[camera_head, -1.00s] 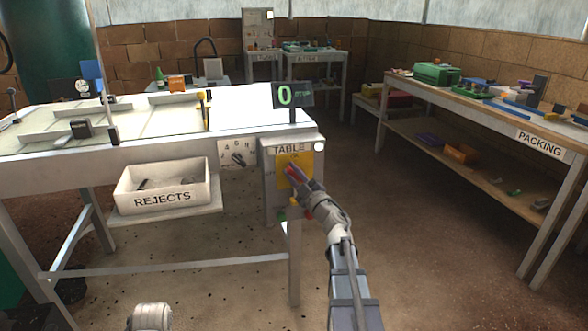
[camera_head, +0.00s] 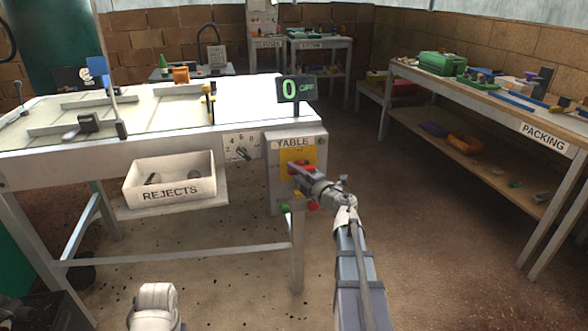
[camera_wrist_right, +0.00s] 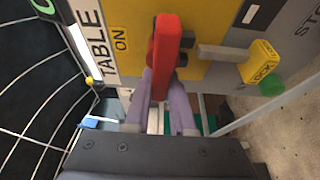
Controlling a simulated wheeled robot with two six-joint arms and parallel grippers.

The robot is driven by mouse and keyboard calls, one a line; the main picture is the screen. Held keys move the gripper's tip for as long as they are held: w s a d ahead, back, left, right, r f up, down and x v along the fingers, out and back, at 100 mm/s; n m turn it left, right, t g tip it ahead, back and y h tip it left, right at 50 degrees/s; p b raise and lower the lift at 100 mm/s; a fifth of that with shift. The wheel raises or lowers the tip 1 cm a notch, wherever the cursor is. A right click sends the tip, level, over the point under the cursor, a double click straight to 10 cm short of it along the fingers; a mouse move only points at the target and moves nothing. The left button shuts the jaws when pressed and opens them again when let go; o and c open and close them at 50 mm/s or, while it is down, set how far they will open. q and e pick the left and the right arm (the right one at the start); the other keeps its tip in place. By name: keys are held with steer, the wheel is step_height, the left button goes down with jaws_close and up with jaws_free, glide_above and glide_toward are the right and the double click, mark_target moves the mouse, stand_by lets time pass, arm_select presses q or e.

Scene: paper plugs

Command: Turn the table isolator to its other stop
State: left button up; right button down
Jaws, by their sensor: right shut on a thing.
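The table isolator is a red handle (camera_wrist_right: 163,50) on a yellow plate (camera_wrist_right: 215,62), on a grey box marked TABLE. In the head view the handle (camera_head: 303,168) lies roughly level across its plate (camera_head: 292,154). An ON label (camera_wrist_right: 121,40) sits beside it in the wrist view. My right gripper (camera_wrist_right: 165,95) is shut on the handle, one finger on each side; it comes in from the lower right in the head view (camera_head: 312,175). The handle hides part of the plate. My left gripper is out of view.
A yellow tag (camera_wrist_right: 262,62) on a grey bar and a green button (camera_wrist_right: 272,86) stand close by the handle. A numbered dial (camera_head: 242,152) and the REJECTS bin (camera_head: 170,180) are to the left. The packing bench (camera_head: 480,110) is right, with open floor between.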

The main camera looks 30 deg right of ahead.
stand_by(0.6)
steer(key=c, duration=0.8)
jaws_free()
steer(key=shift+o, duration=0.2)
steer(key=s+d, duration=0.1)
steer(key=s, duration=0.6)
steer(key=shift+s, duration=0.4)
steer(key=shift+d, duration=0.1)
